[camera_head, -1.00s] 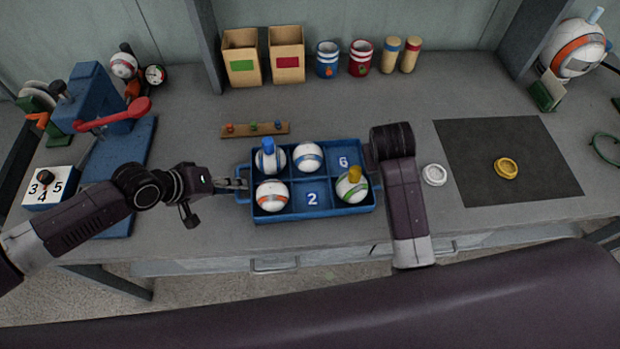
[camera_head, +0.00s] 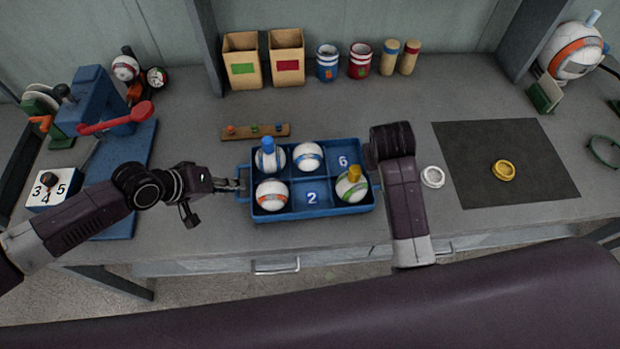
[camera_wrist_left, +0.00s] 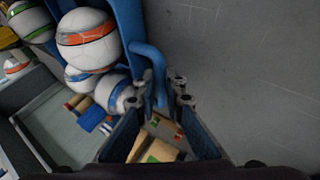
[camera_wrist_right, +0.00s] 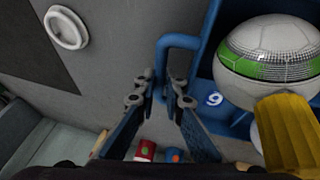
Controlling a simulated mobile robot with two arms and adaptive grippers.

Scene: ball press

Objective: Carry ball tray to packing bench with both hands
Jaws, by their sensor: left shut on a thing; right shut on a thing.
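The blue ball tray (camera_head: 313,213) is at the middle of the grey bench in the head view. Compartments marked 2 and 6 are empty. My left gripper (camera_head: 238,185) is shut on the tray's left handle, which shows between its fingers in the left wrist view (camera_wrist_left: 157,75). My right gripper is hidden behind its wrist in the head view; in the right wrist view its fingers (camera_wrist_right: 162,85) are shut on the tray's other handle (camera_wrist_right: 161,58).
A dark mat (camera_head: 505,165) with a yellow ring (camera_head: 503,170) lies at right, a white ring (camera_head: 433,176) beside it. A blue press (camera_head: 100,105) and a numbered dial box (camera_head: 52,188) stand left. Boxes (camera_head: 287,58) and cups (camera_head: 327,62) line the back. A peg strip (camera_head: 255,132) lies behind the tray.

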